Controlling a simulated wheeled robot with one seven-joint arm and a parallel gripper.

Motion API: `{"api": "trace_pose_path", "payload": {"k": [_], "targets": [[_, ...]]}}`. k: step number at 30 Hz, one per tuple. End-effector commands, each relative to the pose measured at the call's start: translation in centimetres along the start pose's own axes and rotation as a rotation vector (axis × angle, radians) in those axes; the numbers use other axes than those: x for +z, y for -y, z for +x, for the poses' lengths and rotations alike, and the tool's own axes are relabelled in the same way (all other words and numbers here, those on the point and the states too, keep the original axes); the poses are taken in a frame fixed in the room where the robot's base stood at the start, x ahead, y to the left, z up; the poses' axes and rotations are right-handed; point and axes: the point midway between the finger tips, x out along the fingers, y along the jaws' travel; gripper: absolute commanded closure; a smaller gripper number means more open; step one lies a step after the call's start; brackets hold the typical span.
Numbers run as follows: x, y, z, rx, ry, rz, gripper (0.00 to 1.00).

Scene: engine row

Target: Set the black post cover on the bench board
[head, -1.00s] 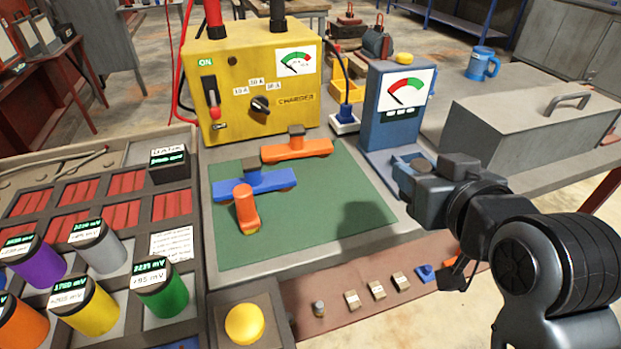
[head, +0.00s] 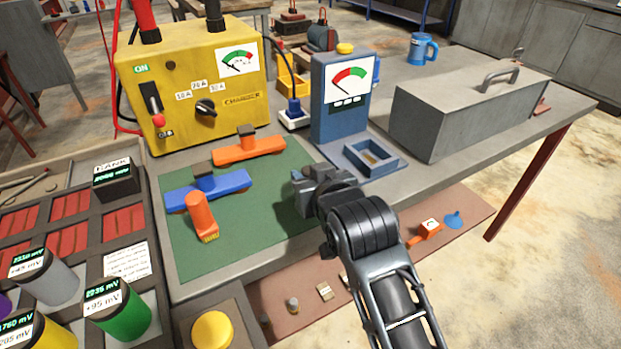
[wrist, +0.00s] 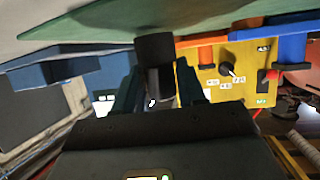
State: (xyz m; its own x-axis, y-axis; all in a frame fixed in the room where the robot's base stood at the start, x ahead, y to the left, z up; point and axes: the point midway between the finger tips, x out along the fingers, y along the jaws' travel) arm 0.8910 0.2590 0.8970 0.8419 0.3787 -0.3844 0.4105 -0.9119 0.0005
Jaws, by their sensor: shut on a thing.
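The black post cover (wrist: 154,48) is a short dark cylinder between my fingertips in the wrist view; in the head view I cannot make it out apart from the dark gripper. My gripper (head: 303,182) is shut on it, over the right side of the green board (head: 245,228). It also shows in the wrist view (wrist: 156,82). The board's surface fills the top of the wrist view, where the cover's end reaches its edge; I cannot tell whether they touch.
On the board lie an orange bar (head: 250,150), a blue bar (head: 207,187) and an orange piece (head: 201,216). Behind stands the yellow charger (head: 195,85). Right of it are the blue tester (head: 342,105), with an open tray (head: 377,158), and a grey toolbox (head: 450,118). The board's front middle is bare.

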Motion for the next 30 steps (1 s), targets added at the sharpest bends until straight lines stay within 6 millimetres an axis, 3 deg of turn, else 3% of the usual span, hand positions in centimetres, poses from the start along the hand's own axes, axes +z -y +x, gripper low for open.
{"api": "trace_pose_path", "payload": {"k": [14,15,22,30], "targets": [[0.92,-0.03,0.37,0.000,-0.001,0.000,0.91],[0.83,-0.03,0.33,0.000,-0.001,0.000,0.56],[0.82,-0.03,0.32,0.000,-0.001,0.000,0.35],[0.58,-0.03,0.23,0.000,-0.002,0.000,0.35]]}}
